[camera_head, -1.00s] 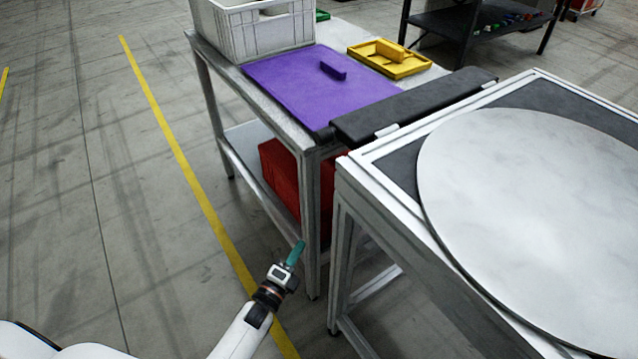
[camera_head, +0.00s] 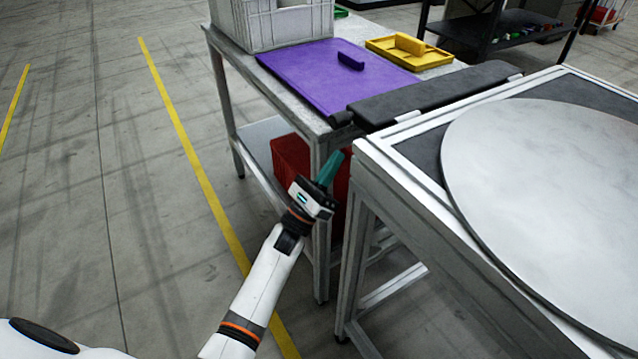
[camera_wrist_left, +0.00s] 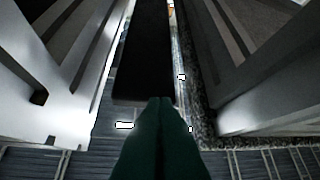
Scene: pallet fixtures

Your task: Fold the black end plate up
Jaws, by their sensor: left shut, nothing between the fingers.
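The black end plate (camera_head: 435,95) is a long dark slab. It lies about level along the near table's far edge, bridging toward the purple-topped table, with pale hinges at its edge. In the left wrist view the dark plate (camera_wrist_left: 145,50) fills the upper middle, ahead of the fingertips. My left gripper (camera_head: 331,166) has teal fingers, shut and empty, pointing up, below and in front of the plate's near end. The shut fingers also show in the wrist view (camera_wrist_left: 160,130). They look close to the plate; contact cannot be told. My right gripper is out of view.
The near table (camera_head: 400,165) carries a large grey disc (camera_head: 560,190). The far table holds a purple mat (camera_head: 300,85), a yellow tray (camera_head: 440,59) and a grey crate (camera_head: 238,25). A red bin (camera_head: 290,160) sits on its lower shelf. A narrow gap separates the tables.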

